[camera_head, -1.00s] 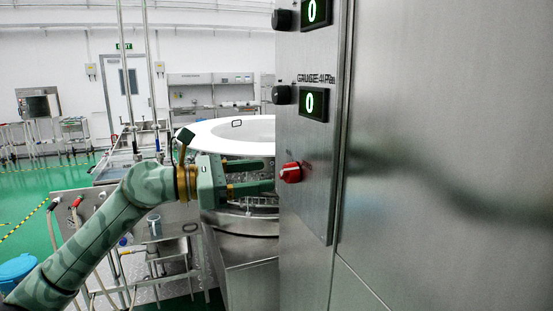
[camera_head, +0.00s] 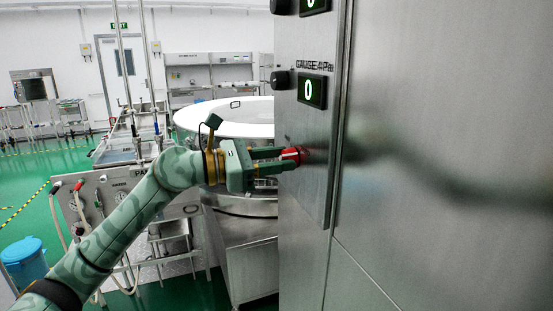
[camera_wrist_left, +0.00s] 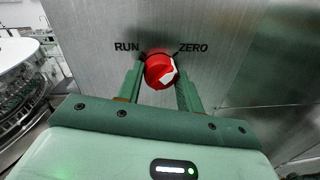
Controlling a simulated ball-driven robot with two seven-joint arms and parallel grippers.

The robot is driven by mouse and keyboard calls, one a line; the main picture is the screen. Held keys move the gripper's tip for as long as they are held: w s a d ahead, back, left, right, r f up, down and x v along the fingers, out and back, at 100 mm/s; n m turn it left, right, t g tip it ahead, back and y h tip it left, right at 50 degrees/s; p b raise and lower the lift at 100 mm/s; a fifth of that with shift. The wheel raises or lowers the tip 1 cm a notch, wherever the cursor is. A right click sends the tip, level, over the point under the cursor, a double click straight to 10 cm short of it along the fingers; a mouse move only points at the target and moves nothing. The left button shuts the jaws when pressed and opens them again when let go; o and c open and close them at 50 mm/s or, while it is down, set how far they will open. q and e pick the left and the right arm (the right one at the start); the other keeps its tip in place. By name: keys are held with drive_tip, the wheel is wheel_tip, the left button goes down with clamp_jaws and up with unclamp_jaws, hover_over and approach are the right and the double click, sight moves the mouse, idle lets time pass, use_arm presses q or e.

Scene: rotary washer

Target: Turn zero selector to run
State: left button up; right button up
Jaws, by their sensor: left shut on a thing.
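The red selector knob (camera_head: 292,156) sits on the steel panel below the lower display, and it also shows in the left wrist view (camera_wrist_left: 157,68). A white mark is on its lower right side there. The panel above the knob carries the label RUN (camera_wrist_left: 126,47) at left and ZERO (camera_wrist_left: 193,48) at right. My left gripper (camera_head: 285,159) is at the panel, its green fingers on either side of the knob and shut on it. In the left wrist view the fingers (camera_wrist_left: 160,80) flank the knob. My right gripper is in neither view.
Two displays stand above the knob; the lower one (camera_head: 312,91) shows 0, with a black knob (camera_head: 282,80) beside it. A large round steel washer (camera_head: 245,118) is behind my left gripper. A smooth steel wall (camera_head: 450,150) fills the right side.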

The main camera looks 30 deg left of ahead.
use_arm(q)
drive_tip(key=shift+a+n+t+p, duration=0.1)
drive_tip(key=shift+n+t+p, duration=0.3)
drive_tip(key=shift+n+p, duration=4.05)
drive_tip(key=shift+n+t+p, duration=0.4)
drive_tip(key=shift+n+p, duration=3.4)
drive_tip(key=shift+n, duration=1.15)
drive_tip(key=shift+f+y, duration=0.1)
drive_tip(key=shift+y, duration=0.2)
drive_tip(key=o, duration=1)
drive_tip(key=shift+f, duration=0.1)
